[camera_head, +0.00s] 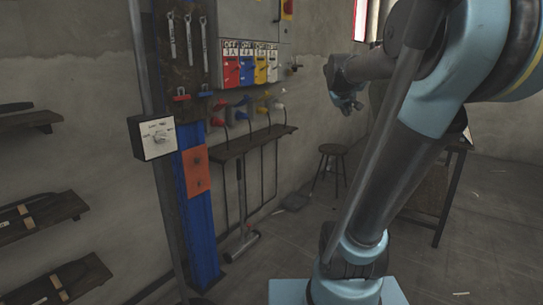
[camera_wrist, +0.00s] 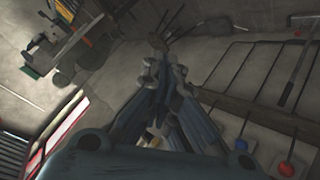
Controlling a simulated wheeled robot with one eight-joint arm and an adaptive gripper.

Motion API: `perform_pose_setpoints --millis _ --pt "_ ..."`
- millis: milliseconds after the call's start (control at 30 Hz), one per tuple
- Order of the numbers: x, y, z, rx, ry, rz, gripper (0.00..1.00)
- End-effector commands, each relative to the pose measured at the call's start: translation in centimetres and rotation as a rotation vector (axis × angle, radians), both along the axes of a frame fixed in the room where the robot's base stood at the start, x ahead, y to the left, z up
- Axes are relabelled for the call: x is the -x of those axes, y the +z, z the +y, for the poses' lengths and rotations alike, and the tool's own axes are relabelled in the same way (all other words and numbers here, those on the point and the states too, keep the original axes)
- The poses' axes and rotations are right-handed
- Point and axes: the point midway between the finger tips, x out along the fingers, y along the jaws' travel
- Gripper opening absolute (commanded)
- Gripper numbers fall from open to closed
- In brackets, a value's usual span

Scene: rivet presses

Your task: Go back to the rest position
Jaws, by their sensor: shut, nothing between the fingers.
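My gripper (camera_wrist: 160,72) is in the lower middle of the wrist view, its fingers drawn together at the tips with nothing between them. In the head view my gripper (camera_head: 350,103) hangs small at the end of my folded arm, right of the wall panel and apart from it. The fingertips are too small to make out there. The arm fills the right side of the head view.
A wall panel with red, blue, yellow and white switches (camera_head: 250,63) hangs above a narrow shelf (camera_head: 250,143). A dial box (camera_head: 152,137) is on a post beside a blue column (camera_head: 200,230). A stool (camera_head: 333,150) stands behind. Floor between is mostly clear.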

Motion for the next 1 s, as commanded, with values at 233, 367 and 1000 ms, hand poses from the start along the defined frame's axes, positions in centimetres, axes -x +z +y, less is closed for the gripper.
perform_pose_setpoints --millis 233,367,1000 --pt "11.0 -10.9 2.4 -0.173 -0.071 0.201 0.00" --pt "16.7 -16.4 4.1 -0.259 -0.096 0.311 0.00" --pt "31.3 -29.5 9.4 -0.473 -0.115 0.620 0.00"
